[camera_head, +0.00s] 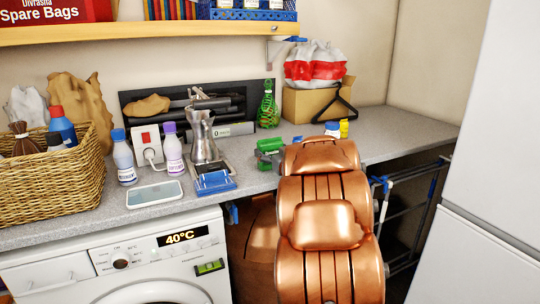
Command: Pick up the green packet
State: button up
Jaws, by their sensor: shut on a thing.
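The grey counter (405,133) is clear at the right. A wicker basket (60,190), bottles (123,160), a phone (154,194), a moka pot (203,135) and a blue item (214,183) stand left. A cardboard box (305,107) is behind; a shelf (150,32) overhangs.

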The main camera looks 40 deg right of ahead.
jog(key=c, duration=0.4)
jog(key=shift+r, duration=0.15)
